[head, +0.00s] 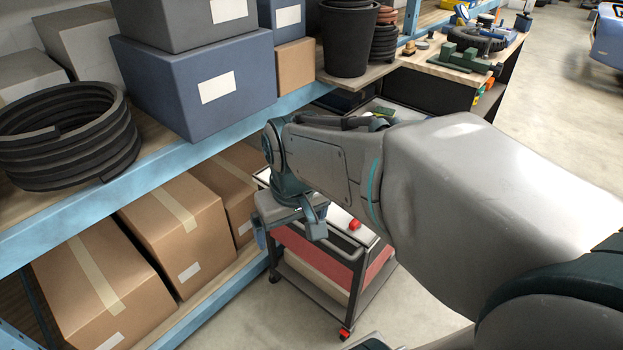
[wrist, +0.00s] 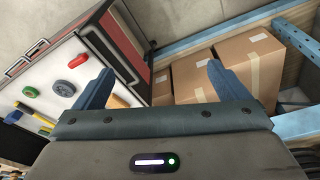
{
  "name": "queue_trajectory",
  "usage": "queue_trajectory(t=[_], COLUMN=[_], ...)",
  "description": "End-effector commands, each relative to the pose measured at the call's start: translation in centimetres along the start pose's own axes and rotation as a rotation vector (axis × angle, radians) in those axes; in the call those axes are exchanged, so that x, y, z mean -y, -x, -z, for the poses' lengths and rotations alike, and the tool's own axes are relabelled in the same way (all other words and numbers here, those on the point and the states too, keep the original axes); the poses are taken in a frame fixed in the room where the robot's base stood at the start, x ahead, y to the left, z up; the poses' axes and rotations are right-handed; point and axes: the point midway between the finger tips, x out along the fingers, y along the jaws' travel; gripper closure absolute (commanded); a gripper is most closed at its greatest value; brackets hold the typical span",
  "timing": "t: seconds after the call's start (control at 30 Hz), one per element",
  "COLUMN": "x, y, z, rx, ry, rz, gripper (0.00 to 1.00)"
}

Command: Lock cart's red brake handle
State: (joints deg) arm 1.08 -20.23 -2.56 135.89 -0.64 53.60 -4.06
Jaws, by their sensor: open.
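The cart (head: 375,268) stands below my arm in the head view, with a dark frame, a pale top and red side panels. A small red piece (head: 345,333) shows at its near lower corner by the wheel; it may be the brake handle, but its lock state is too small to tell. A rounded red object (head: 354,224) lies on the cart top; it also shows in the wrist view (wrist: 77,61). My gripper (head: 289,238) is open and empty above the cart's left end, apart from the red pieces. Its two blue fingers (wrist: 160,68) are spread in the wrist view.
A blue-framed shelf (head: 200,155) runs along the left, close to my gripper, with cardboard boxes (head: 175,230) below and blue bins (head: 195,75) above. A workbench (head: 440,65) stands behind the cart. Floor (head: 420,310) is clear to the cart's right.

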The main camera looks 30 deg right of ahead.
Motion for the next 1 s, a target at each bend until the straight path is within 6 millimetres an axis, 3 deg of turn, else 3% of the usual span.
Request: queue_trajectory(t=[0.2, 0.5, 0.8, 1.0], x=[-4.3, -12.6, -21.1, -24.6], y=[-1.5, -6.1, -12.8, -16.0], z=[6.5, 13.3, 16.8, 17.5], rx=[0.115, 0.278, 0.458, 0.541], ry=[0.074, 0.176, 0.293, 0.358], rz=[-0.006, -0.024, -0.035, -0.034], gripper=[0.05, 0.05, 0.05, 0.05])
